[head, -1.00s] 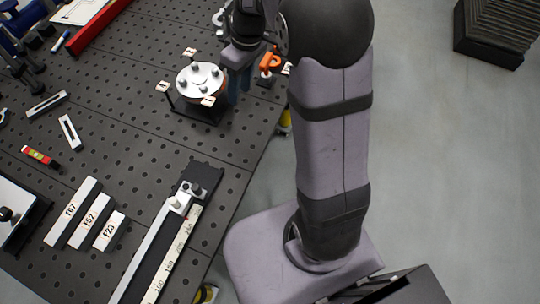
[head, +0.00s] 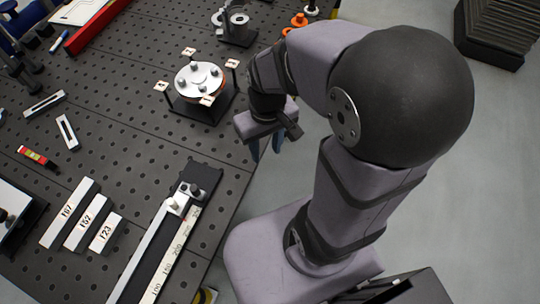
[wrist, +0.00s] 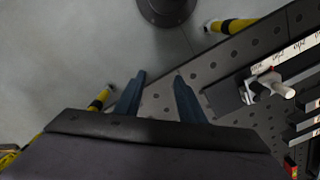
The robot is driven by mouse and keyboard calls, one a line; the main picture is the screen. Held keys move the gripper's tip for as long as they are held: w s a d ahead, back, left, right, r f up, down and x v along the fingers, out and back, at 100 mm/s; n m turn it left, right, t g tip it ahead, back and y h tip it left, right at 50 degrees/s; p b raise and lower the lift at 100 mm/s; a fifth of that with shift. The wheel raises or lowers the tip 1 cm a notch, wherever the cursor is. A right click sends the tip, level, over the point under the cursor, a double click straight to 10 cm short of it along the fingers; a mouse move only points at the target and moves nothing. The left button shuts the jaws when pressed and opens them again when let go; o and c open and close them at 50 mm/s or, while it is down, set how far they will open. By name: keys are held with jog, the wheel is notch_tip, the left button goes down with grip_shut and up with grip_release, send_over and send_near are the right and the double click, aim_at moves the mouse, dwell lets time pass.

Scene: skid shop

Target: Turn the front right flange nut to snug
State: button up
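The round silver flange (head: 200,79) sits on a black base on the pegboard bench in the head view. Several nuts stand on its face, and an orange-brown edge shows under it. Small tags stand around it, their marks too small to read, so I cannot tell which nut is the front right one. My gripper (head: 265,150) is to the right of and nearer than the flange, by the bench edge, apart from it. In the wrist view its blue fingers (wrist: 160,80) are spread with nothing between them. The flange is not in the wrist view.
A rail with a scale strip (head: 173,254) lies at the front of the bench, beside marked blocks (head: 71,212). A grey fixture (head: 237,22) and orange parts (head: 297,22) stand behind the flange. Bare floor (head: 480,160) lies to the right.

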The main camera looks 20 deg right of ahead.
jog(key=shift+s+d+f+m, duration=0.1)
jog(key=shift+s+f+m, duration=0.15)
jog(key=shift+s, duration=0.3)
jog(key=shift+s+f+m, duration=0.15)
jog(key=shift+s+f, duration=0.05)
jog(key=shift+s, duration=0.3)
jog(key=shift+s+f, duration=0.15)
jog(key=shift+s, duration=0.4)
dwell(2.1)
